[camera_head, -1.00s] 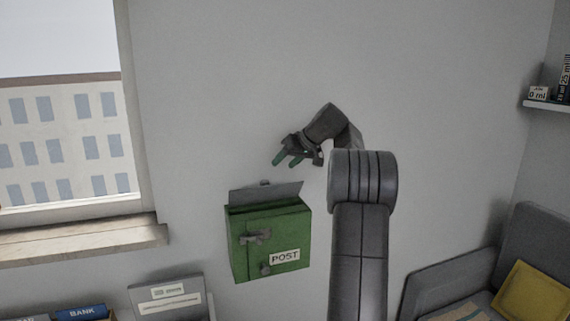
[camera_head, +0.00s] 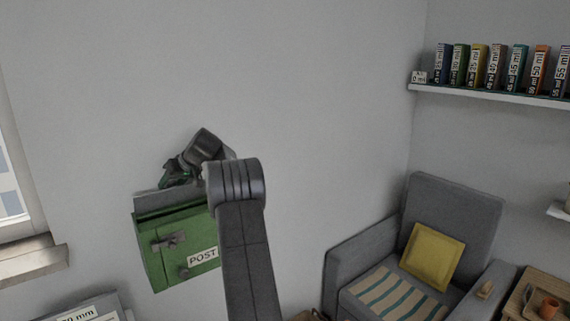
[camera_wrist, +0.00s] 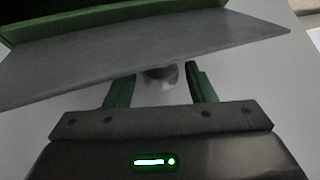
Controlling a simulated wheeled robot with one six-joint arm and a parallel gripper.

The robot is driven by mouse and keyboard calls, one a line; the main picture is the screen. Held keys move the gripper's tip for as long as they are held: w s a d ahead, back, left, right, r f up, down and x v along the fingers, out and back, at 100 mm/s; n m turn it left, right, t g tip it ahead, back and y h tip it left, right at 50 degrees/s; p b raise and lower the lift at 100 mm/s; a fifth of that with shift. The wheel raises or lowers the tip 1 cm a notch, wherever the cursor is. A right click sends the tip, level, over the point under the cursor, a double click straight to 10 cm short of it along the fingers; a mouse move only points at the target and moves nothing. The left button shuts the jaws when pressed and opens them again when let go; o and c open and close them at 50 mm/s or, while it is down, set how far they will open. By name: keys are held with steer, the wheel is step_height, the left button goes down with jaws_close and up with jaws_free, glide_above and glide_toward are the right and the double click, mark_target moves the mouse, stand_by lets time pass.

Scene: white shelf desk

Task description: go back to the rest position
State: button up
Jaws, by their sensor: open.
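My gripper (camera_head: 172,180) is just above the green post box on the wall in the head view. Its two green fingers are apart, with nothing clamped. In the wrist view the fingers (camera_wrist: 160,88) stand either side of a small round grey knob (camera_wrist: 160,77) on the edge of the grey lid (camera_wrist: 150,47). Whether they touch it is unclear. The green post box (camera_head: 168,262) has a POST label and a grey latch on its front. Its lid (camera_head: 158,201) stands raised at the back. My arm hides the box's right edge.
A grey armchair (camera_head: 455,212) with a yellow cushion (camera_head: 432,256) stands at right. A wall shelf (camera_head: 490,95) holds several coloured binders. A window sill (camera_head: 35,262) juts out at left. The wall between box and armchair is bare.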

steer(key=shift+a+f, duration=0.25)
steer(key=shift+d, duration=0.1)
steer(key=b+v, duration=0.1)
steer(key=v, duration=1.3)
steer(key=p+x, duration=0.1)
steer(key=x, duration=1.3)
steer(key=shift+w+a+f, duration=0.1)
steer(key=shift+a, duration=0.1)
steer(key=shift+s+d+t+y, duration=0.3)
steer(key=shift+s+d+t, duration=0.1)
steer(key=shift+s+d, duration=0.05)
steer(key=shift+s+d+n+t+y, duration=0.1)
steer(key=shift+s+n+t+y, duration=0.1)
steer(key=shift+n+t+y, duration=0.15)
steer(key=shift+s+d+t+y, duration=0.15)
steer(key=shift+s+t+y, duration=0.05)
steer(key=shift+t+y, duration=0.05)
